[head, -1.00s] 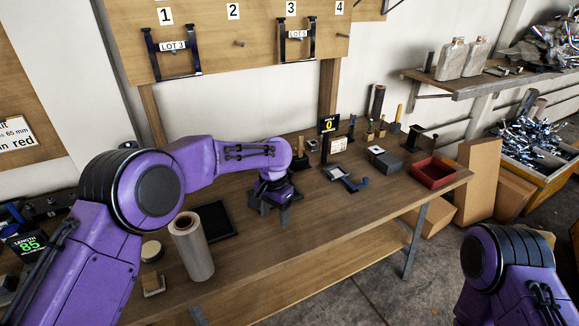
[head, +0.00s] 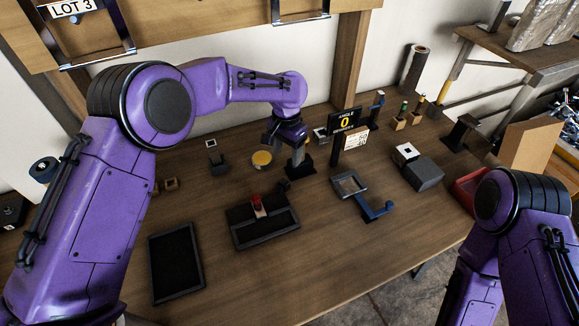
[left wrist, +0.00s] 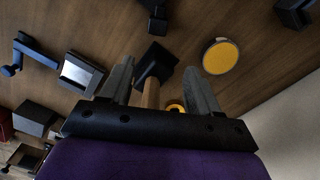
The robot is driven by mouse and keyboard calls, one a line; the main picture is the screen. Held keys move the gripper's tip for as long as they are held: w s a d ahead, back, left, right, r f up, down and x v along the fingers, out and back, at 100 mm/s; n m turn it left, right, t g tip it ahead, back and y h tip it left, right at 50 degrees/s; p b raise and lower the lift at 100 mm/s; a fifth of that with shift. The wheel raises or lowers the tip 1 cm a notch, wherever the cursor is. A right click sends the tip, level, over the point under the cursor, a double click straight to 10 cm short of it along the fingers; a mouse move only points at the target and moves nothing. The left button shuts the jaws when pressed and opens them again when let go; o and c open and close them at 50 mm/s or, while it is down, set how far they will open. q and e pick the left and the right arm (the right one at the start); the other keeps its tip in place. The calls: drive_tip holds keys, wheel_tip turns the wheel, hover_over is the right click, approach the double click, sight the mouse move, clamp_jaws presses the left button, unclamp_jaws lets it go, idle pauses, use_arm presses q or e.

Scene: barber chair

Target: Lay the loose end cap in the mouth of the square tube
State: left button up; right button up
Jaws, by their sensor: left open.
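My left gripper (head: 288,158) is open, pointing down above the back middle of the bench. In the left wrist view its two grey fingers (left wrist: 160,88) stand apart. A tan post-like piece (left wrist: 150,93) shows between them, beside a dark base (left wrist: 155,64); I cannot tell whether a finger touches it. No piece is clearly recognisable as the loose end cap or the square tube. Small brown hollow-looking pieces (head: 170,184) lie at the back left, and a dark block (head: 217,163) stands right of them. My right arm shows at the right; its gripper is out of view.
A yellow-topped disc (head: 262,158) lies left of the left gripper. A red-buttoned black fixture (head: 263,228), a dark tray (head: 176,262) and a blue-handled device (head: 375,209) lie in front. An angle display (head: 345,122), grey box (head: 424,174) and red bin (head: 468,190) are right.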

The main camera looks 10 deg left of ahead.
sight(284, 180)
use_arm(q)
drive_tip(key=s+f+p, duration=0.1)
drive_tip(key=f, duration=0.1)
drive_tip(key=s+f+p, duration=0.1)
drive_tip(key=s, duration=0.1)
drive_tip(key=s+f+p, duration=0.1)
drive_tip(key=s+f, duration=0.1)
drive_tip(key=shift+a+f, duration=0.3)
drive_tip(key=shift+f, duration=0.05)
drive_tip(key=w+f, duration=0.1)
drive_tip(key=f, duration=0.1)
drive_tip(key=w+f, duration=0.1)
drive_tip(key=f, duration=0.1)
drive_tip(key=shift+w+f, duration=0.1)
drive_tip(key=shift+w, duration=0.2)
drive_tip(key=shift+s+r, duration=0.25)
drive_tip(key=c, duration=0.3)
drive_tip(key=shift+s+r, duration=0.2)
drive_tip(key=c, duration=0.6)
drive_tip(key=shift+c, duration=1.1)
drive_tip(key=shift+w+f, duration=0.1)
drive_tip(key=shift+f, duration=0.05)
clamp_jaws()
use_arm(e)
drive_tip(key=r, duration=0.1)
drive_tip(key=s+r, duration=0.2)
drive_tip(key=shift+r, duration=0.35)
